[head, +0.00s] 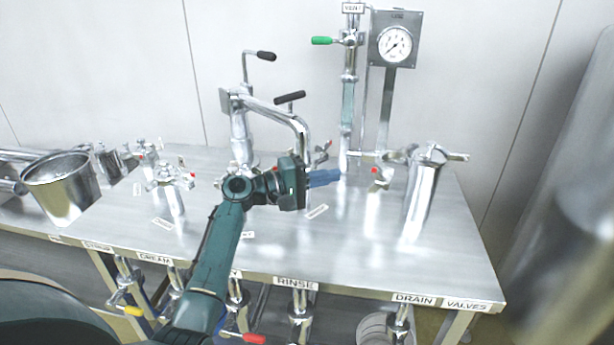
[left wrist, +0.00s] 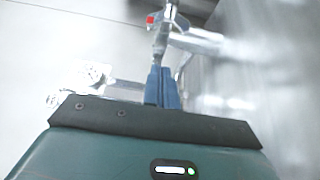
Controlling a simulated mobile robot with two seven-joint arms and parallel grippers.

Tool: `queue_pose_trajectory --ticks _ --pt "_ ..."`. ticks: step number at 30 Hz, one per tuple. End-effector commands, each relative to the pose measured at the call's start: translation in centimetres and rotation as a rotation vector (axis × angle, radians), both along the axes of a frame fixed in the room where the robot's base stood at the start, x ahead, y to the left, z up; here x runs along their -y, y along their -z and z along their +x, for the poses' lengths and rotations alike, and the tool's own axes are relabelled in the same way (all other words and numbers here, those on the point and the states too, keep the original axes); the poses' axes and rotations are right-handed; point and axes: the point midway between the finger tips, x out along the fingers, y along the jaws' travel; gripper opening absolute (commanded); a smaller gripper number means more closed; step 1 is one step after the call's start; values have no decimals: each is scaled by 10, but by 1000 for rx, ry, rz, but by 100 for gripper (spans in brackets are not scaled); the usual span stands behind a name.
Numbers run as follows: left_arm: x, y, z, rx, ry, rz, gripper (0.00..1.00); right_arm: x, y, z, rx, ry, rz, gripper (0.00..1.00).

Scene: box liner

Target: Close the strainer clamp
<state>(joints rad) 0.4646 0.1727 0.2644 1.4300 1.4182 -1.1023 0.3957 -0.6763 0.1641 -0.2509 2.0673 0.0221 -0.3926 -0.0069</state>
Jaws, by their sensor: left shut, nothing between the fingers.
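A steel strainer-like canister (head: 422,195) stands at the right of the table in the head view. Left of it is a small metal clamp with a red-tipped lever (head: 377,173). Another red-tipped metal fitting (head: 322,150) is behind my left gripper; I cannot tell which one is the strainer clamp. My left gripper (head: 338,177) has its blue fingers shut and empty, pointing right. In the left wrist view, the shut fingers (left wrist: 162,70) are just below a red-tipped metal part (left wrist: 153,22); contact cannot be told. My right gripper is out of view.
A vertical pipe with a green-handled valve (head: 324,41) and a gauge (head: 395,44) stand behind. A bent pipe with black handles (head: 290,97) rises behind my arm. A steel bucket (head: 62,187) is at the left. The front right tabletop is clear.

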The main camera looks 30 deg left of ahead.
Motion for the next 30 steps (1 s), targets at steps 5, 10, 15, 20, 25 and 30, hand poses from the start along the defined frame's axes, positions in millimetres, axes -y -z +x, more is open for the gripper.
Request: queue_pose_trajectory --ticks 5,10,15,20,25,30 --pt "29 -2 12 -3 3 -1 0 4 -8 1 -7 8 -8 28" --pt "47 -1 13 -2 1 -1 0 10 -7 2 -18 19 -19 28" --pt "52 0 13 -1 -1 1 0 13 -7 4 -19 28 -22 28" --pt "52 1 13 -1 -1 1 0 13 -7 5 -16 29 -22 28" --pt "52 1 13 -1 -1 1 0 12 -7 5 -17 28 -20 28" --pt "53 1 13 0 -5 0 0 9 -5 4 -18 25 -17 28"
